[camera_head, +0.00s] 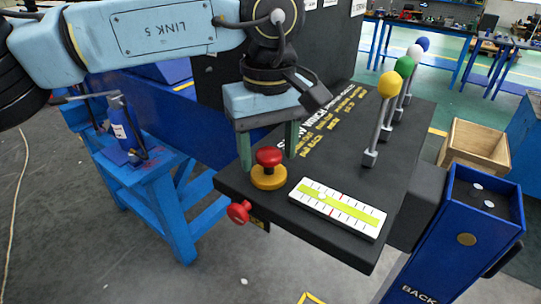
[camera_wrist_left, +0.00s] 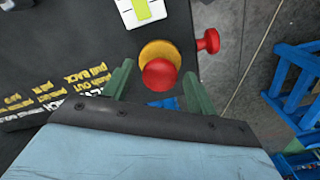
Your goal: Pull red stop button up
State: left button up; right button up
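The red stop button (camera_head: 269,157) is a mushroom knob on a yellow round base (camera_head: 268,178), at the near left corner of the black control panel (camera_head: 330,170). My left gripper (camera_head: 268,161) points down at it, with its green fingers open, one on each side. In the left wrist view the red button (camera_wrist_left: 160,75) lies between the fingertips, with a gap to each finger. I cannot tell exactly how low the fingertips are relative to the knob. My right gripper is not in view.
A second red knob (camera_head: 239,212) sticks out of the panel's front side. A white and green gauge (camera_head: 338,207) lies right of the button. Several levers with coloured balls, one yellow (camera_head: 390,85), stand further back. A blue post (camera_head: 462,235) and a wooden box (camera_head: 474,147) are at right.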

aim_at(269, 151)
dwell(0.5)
pick_arm(q)
jog(key=shift+r+p, duration=2.4)
jog(key=shift+r, duration=1.15)
jog(key=shift+f, duration=0.1)
